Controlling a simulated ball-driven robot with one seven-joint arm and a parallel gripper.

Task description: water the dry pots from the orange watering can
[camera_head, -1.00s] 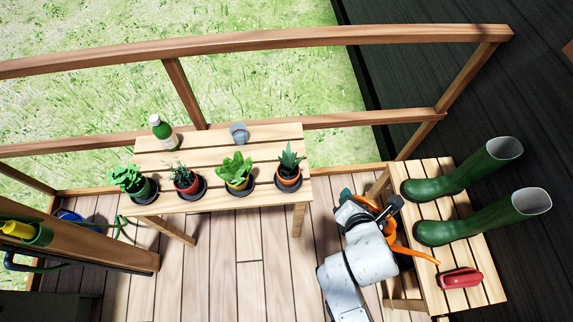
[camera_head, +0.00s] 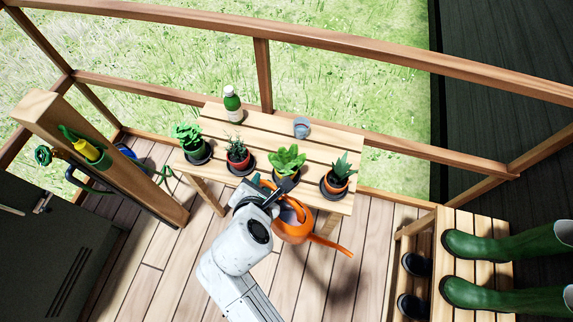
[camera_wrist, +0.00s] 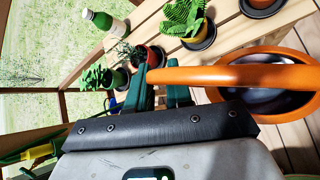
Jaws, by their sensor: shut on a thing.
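My gripper (camera_head: 284,190) is shut on the handle of the orange watering can (camera_head: 292,229). It holds the can at the table's front edge, below the two right-hand pots, with the spout pointing right and away from the plants. The wrist view shows the handle (camera_wrist: 235,76) between my teal fingers (camera_wrist: 157,84) and the can's open top. On the slatted table (camera_head: 263,131) stand a leafy plant (camera_head: 187,136), a thin-leaved plant in a red pot (camera_head: 238,154), a broad-leaved plant (camera_head: 287,160) and a spiky plant in a reddish pot (camera_head: 338,178). I cannot tell which soil is dry.
A green bottle (camera_head: 232,104) and a small grey-blue cup (camera_head: 301,128) stand at the table's back. A wooden post (camera_head: 115,160) with a yellow-handled tool is at left. A bench (camera_head: 470,222) with green boots (camera_head: 500,246) is at right. Deck between is clear.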

